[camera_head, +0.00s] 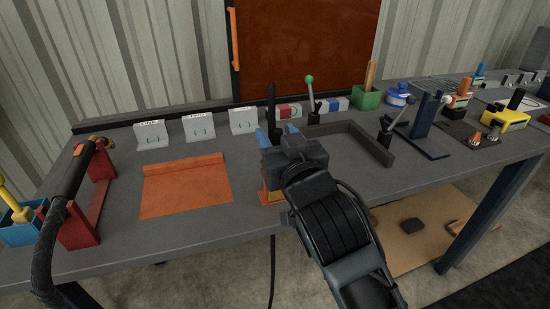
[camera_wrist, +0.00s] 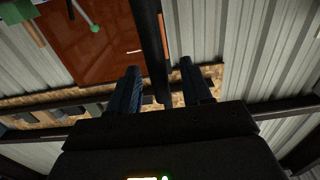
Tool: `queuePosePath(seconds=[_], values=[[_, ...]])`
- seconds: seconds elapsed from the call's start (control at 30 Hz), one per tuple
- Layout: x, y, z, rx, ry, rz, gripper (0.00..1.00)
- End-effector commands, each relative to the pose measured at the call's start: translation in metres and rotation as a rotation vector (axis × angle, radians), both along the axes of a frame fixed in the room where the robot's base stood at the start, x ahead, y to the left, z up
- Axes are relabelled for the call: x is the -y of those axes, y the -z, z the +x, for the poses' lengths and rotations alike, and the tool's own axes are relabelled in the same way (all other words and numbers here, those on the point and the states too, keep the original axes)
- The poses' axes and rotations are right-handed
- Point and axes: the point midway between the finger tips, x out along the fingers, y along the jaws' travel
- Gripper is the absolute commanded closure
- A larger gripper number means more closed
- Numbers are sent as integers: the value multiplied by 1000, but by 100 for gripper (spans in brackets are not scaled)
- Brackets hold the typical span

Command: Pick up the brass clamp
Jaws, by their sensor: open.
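I cannot pick out the brass clamp with certainty. An orange-tan piece (camera_head: 268,194) shows partly at the table's front edge, mostly hidden behind my gripper. A dark upright rod (camera_head: 272,105) rises just beyond my gripper; I cannot tell whether it belongs to that piece. My gripper (camera_head: 276,135) is open above the table, its blue fingers pointing away from me. In the wrist view my gripper (camera_wrist: 160,82) has a clear gap, and a dark bar (camera_wrist: 152,45) shows between and beyond the fingers. No grip on anything is visible.
An orange sheet (camera_head: 185,190) lies left of my gripper. A red stand (camera_head: 88,215) holds a black torch-like tool at far left. A green-knobbed lever (camera_head: 312,95), an angled dark bar (camera_head: 370,142) and a blue stand (camera_head: 422,130) stand to the right. White label holders (camera_head: 199,127) line the back.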

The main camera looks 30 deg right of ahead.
Motion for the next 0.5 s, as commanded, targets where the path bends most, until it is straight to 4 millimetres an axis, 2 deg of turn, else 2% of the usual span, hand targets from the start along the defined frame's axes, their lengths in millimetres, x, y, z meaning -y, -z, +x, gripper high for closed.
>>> queuePosePath(seconds=[0.13, 0.4, 0.5], values=[[3, 0, 14, 0, 0, 0, 51], [3, 0, 17, 1, 0, 0, 51], [3, 0, 16, 1, 0, 0, 61]])
